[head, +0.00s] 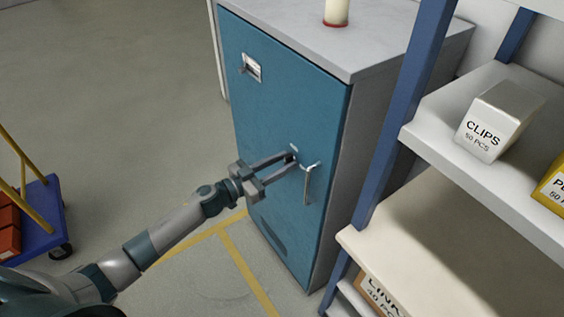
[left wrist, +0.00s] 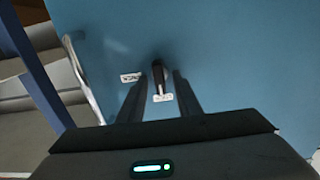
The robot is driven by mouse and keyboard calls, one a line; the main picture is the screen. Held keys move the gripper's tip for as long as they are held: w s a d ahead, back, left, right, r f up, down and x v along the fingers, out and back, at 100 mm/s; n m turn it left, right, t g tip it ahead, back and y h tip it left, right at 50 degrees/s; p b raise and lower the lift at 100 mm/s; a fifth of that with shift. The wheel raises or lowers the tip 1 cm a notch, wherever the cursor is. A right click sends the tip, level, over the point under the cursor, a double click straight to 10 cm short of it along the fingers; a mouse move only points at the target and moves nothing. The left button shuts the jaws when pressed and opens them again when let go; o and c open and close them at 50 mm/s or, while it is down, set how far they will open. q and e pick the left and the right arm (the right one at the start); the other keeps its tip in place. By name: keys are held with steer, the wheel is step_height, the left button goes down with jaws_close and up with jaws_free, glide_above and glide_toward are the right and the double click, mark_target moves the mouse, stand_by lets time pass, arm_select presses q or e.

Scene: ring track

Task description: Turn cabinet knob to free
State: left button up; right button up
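The blue cabinet door (head: 285,105) is shut. A small dark knob (left wrist: 158,76) stands out from it, with small white labels (left wrist: 130,77) beside it and below it in the left wrist view. My left gripper (head: 291,160) is at the door, left of the vertical metal door handle (head: 308,186). Its two fingers are apart, one on each side of the knob, with a visible gap to it in the left wrist view. The fingertips partly hide the knob in the head view. The label text is too small to read. My right gripper is not in view.
A shelf rack with a blue post (head: 408,100) stands close to the cabinet's right, holding a CLIPS box (head: 497,122). A cream and red item (head: 336,12) stands on the cabinet top. A blue cart (head: 42,215) is at far left. Floor left of the cabinet is clear.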

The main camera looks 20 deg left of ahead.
arm_select(q)
jaws_close()
steer(key=shift+m, duration=0.5)
steer(key=m, duration=0.2)
steer(key=shift+m, duration=0.3)
steer(key=m+b, duration=0.1)
steer(key=m, duration=0.2)
steer(key=shift+s+d+f+m, duration=0.1)
steer(key=shift+m, duration=0.2)
steer(key=m+b, duration=0.1)
steer(key=m, duration=0.4)
steer(key=m+b, duration=0.2)
steer(key=m, duration=0.3)
steer(key=shift+s+d+f+m, duration=0.1)
steer(key=shift+f+m, duration=0.1)
steer(key=shift+m, duration=0.1)
